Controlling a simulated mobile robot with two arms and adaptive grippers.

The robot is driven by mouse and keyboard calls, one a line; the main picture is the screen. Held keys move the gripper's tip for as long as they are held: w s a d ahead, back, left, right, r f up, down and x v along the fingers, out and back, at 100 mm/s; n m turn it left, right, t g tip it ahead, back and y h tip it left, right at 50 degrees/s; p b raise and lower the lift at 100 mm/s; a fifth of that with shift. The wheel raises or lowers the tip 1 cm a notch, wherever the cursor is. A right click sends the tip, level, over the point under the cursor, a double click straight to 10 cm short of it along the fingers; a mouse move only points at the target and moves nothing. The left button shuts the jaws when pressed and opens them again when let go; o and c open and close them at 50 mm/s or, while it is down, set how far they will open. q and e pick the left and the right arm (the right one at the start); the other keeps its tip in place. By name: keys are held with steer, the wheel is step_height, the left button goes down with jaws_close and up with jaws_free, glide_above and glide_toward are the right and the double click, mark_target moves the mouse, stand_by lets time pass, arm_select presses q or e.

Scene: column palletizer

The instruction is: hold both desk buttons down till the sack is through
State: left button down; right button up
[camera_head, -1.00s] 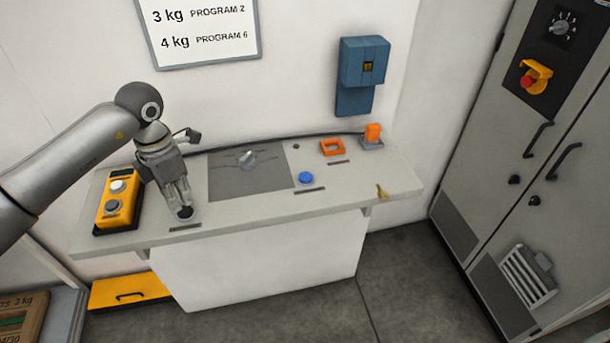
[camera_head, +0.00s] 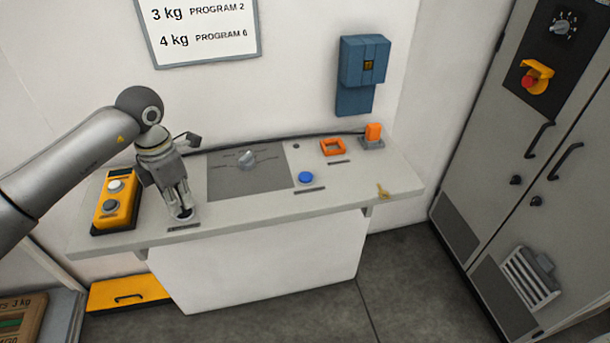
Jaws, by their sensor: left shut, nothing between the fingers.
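My left gripper (camera_head: 184,213) is shut and empty, pointing down at the front left of the desk (camera_head: 240,210). Its fingertips are at a small round fitting above a label plate (camera_head: 184,227). The fingers hide most of that fitting, so I cannot tell whether it is a button or is pressed. A blue button (camera_head: 306,177) sits on the right half of the desk with nothing on it. My right gripper is not in view.
A yellow box with buttons (camera_head: 116,202) stands left of my gripper. A dial panel (camera_head: 230,182), an orange frame (camera_head: 333,147) and an orange switch (camera_head: 373,133) are further right. Grey cabinets (camera_head: 490,130) stand at the right. The floor before them is clear.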

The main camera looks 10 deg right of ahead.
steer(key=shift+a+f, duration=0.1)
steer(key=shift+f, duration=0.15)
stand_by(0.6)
